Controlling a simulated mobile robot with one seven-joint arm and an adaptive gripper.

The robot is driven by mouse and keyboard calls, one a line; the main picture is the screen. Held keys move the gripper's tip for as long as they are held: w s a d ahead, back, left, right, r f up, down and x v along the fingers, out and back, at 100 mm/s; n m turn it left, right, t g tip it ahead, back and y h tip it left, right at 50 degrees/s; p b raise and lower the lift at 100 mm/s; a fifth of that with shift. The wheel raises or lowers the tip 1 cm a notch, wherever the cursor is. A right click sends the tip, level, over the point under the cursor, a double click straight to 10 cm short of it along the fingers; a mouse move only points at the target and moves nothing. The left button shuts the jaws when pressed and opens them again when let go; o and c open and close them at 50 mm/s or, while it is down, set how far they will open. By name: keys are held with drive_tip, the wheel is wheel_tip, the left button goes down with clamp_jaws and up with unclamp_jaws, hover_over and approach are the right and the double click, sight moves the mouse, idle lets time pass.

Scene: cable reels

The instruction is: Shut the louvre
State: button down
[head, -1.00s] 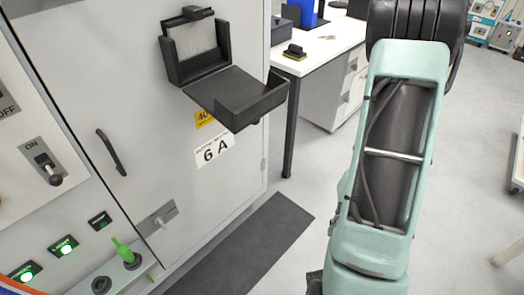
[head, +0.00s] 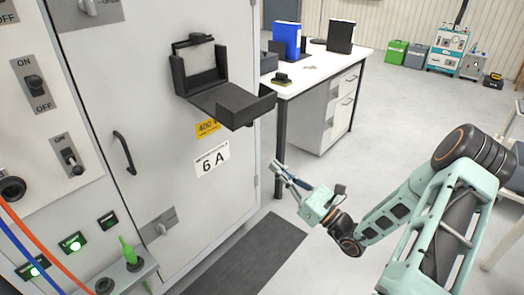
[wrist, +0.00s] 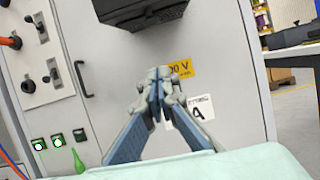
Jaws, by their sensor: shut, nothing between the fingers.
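The louvre (head: 238,105) is a black box-like flap on the grey cabinet door. It is hinged at its black frame (head: 180,76) and hangs open, sticking out from the door, with a pale grille showing behind it. Its dark underside also shows at the top of the wrist view (wrist: 140,8). My gripper (head: 276,172) is shut and empty, below and to the right of the louvre in the head view and apart from it. In the wrist view its closed fingertips (wrist: 158,85) are below the louvre, in front of the labels.
The cabinet door (head: 100,75) carries a yellow label (head: 207,128), a 6 A label (head: 211,161) and a black handle (head: 124,153). A white desk (head: 320,70) with binders stands behind on the right. A dark mat (head: 245,255) lies on otherwise open floor.

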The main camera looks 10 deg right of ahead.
drive_tip(key=w+a+r+b, duration=0.2)
drive_tip(key=w+a+r, duration=0.3)
drive_tip(key=w+r, duration=0.2)
drive_tip(key=shift+r, duration=0.2)
drive_tip(key=shift+w, duration=0.1)
idle(0.4)
